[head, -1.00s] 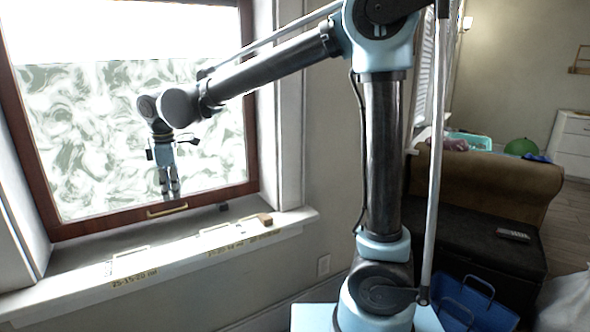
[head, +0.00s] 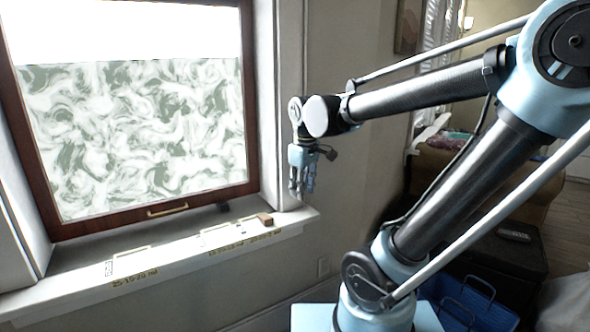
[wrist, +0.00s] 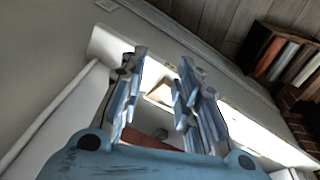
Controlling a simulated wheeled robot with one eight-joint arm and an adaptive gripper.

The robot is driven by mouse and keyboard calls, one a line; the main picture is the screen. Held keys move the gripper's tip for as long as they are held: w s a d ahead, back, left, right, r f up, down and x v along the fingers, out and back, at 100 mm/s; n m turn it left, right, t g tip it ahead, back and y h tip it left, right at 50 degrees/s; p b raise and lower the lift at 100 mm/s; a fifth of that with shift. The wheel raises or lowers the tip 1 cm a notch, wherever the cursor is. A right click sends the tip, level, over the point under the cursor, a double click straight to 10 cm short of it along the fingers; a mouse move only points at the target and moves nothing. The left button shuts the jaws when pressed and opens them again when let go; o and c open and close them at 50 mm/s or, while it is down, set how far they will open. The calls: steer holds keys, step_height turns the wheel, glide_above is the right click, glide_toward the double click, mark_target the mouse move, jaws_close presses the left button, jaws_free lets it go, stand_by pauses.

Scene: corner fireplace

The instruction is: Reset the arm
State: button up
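My gripper (head: 302,188) hangs from the arm with its fingers pointing down, in front of the right side of the window recess. In the wrist view my gripper (wrist: 162,70) has its two fingers apart, with nothing held between them. The white window sill (head: 190,262) lies lower and to the left. A small brown block (head: 265,219) rests on the sill, to the lower left of the fingertips and apart from them.
The window (head: 140,135) has a dark red-brown frame with a brass handle (head: 167,210). A dark box (head: 505,255) with a remote (head: 513,236) on it and a blue basket (head: 465,298) stand at right. The wrist view shows a shelf with books (wrist: 283,60).

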steer(key=s+d+f+m, duration=0.5)
steer(key=s+d+f, duration=0.1)
steer(key=d, duration=0.2)
steer(key=s+d+f+m, duration=0.4)
steer(key=s+d+f, duration=0.2)
steer(key=d, duration=0.2)
steer(key=shift+d+m, duration=0.35)
steer(key=shift+m, duration=0.05)
